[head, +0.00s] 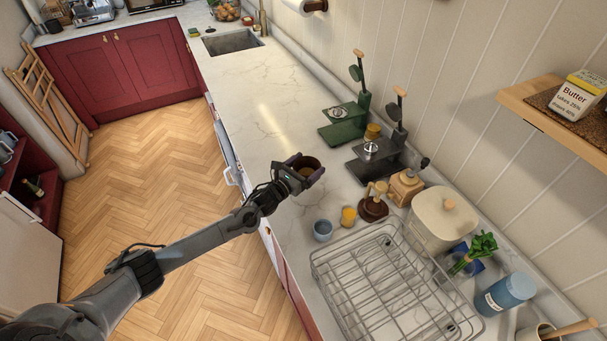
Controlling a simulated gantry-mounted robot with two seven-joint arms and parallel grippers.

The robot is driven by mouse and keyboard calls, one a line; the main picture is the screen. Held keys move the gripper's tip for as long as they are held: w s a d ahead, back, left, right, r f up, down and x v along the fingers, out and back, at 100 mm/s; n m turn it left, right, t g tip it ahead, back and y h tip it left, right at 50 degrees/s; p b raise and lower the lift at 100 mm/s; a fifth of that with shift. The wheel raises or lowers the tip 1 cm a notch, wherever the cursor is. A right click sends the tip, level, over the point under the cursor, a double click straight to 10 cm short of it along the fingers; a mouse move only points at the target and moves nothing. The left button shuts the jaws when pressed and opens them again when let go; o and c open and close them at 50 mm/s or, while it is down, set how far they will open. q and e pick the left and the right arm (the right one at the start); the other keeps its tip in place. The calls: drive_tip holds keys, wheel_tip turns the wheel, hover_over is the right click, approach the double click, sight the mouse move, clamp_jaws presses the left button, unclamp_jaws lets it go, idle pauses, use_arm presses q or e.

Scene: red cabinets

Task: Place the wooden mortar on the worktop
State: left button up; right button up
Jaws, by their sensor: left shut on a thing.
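The wooden mortar (307,164) is a small brown cup with a dark inside, in the middle of the head view. My left gripper (304,173) is shut on it, with the fingers around its sides. The mortar is over the marble worktop (262,110), near its front edge. I cannot tell whether its base touches the surface, because the gripper hides it. My right gripper is not in view.
A wire dish rack (385,285), a blue cup (322,230) and a yellow cup (348,216) stand nearer me. The worktop towards the sink (232,42) is clear.

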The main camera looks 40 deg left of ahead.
sight(311, 169)
use_arm(q)
drive_tip(key=shift+s+a+f, duration=0.1)
drive_tip(key=shift+a+f, duration=0.2)
drive_tip(key=shift+a, duration=0.25)
drive_tip(key=shift+f, duration=2)
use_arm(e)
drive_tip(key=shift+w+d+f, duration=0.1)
use_arm(q)
drive_tip(key=shift+f+b, duration=0.2)
drive_tip(key=shift+b, duration=0.15)
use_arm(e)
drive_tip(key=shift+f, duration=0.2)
use_arm(q)
drive_tip(key=o, duration=0.9)
